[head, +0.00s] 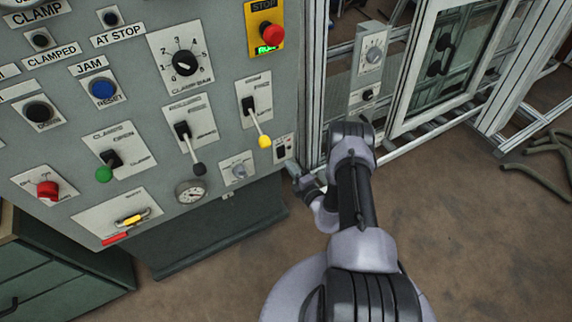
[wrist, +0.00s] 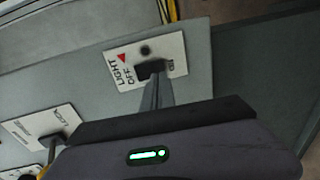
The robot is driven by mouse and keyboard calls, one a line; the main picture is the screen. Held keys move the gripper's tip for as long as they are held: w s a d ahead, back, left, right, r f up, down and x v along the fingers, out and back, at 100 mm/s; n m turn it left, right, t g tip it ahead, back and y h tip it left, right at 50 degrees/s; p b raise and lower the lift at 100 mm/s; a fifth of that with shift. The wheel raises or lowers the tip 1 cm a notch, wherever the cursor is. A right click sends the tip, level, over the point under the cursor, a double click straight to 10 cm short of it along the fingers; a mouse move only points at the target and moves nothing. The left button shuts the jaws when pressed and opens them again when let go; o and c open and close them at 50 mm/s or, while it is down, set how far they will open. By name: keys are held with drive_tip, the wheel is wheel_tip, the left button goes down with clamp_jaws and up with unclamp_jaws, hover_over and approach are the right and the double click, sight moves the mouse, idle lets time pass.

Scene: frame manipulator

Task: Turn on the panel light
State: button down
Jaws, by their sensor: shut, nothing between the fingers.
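The light switch plate (head: 283,148) is a small pale plate with a dark rocker, at the lower right edge of the grey control panel (head: 225,112). In the wrist view the plate (wrist: 172,49) reads LIGHT and OFF, with a red triangle, and its dark rocker (wrist: 143,71) is partly covered by my fingers. My gripper (head: 291,166) is shut and empty, just below the plate in the head view. In the wrist view its fingertips (wrist: 154,79) overlap the rocker's edge. I cannot tell whether they touch it.
A yellow-tipped lever (head: 259,124) stands out left of the light switch, and a black-tipped lever (head: 194,154) further left. A small knob plate (head: 238,171) is close by. An aluminium-framed structure (head: 313,85) stands right of the panel. Open floor lies at the lower right.

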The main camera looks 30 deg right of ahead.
sight(282, 156)
drive_tip(key=shift+w+f+b, duration=0.15)
drive_tip(key=shift+w+b, duration=0.1)
drive_tip(key=shift+w, duration=0.6)
drive_tip(key=shift+w+f+b, duration=0.1)
drive_tip(key=shift+w+b, duration=0.15)
drive_tip(key=shift+w, duration=0.6)
